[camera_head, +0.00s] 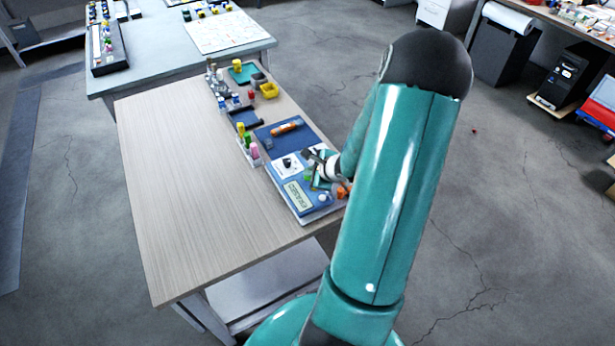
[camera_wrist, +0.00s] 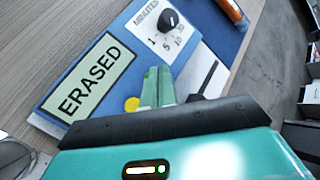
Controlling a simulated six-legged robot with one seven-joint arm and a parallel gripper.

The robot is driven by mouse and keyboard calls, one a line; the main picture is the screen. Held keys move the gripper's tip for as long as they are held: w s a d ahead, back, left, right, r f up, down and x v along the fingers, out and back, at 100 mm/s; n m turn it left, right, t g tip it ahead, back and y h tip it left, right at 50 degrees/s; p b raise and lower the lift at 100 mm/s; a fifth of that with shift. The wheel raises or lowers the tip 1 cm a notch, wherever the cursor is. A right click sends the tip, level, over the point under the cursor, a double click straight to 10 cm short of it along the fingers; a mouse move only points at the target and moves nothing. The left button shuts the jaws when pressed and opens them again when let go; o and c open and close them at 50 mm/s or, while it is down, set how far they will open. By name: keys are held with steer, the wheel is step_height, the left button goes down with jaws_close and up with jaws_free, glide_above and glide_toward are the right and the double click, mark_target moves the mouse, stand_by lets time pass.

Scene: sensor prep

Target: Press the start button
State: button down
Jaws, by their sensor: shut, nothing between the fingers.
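A blue device with a white-edged base stands on the wooden table; its blue top (camera_head: 311,204) shows in the head view and in the wrist view (camera_wrist: 108,28). Its display (camera_wrist: 94,79) reads "ERASED". A black dial (camera_wrist: 171,18) sits on a white "MINUTES" panel with 1, 5, 10 and 30 marked. A yellow round spot (camera_wrist: 131,104) shows near my gripper's housing. I cannot make out a start button; the fingers and housing hide part of the top. Contact cannot be told.
An orange object lies on a blue tray (camera_head: 268,141) behind the device. Colored bottles in a rack (camera_head: 248,150), a yellow bin (camera_head: 269,90) and other small items line the table's right side. The wooden table's left side (camera_head: 190,200) is clear.

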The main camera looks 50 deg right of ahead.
steer(key=shift+f, duration=0.4)
stand_by(0.4)
stand_by(0.4)
steer(key=shift+r, duration=0.85)
steer(key=shift+r, duration=2.5)
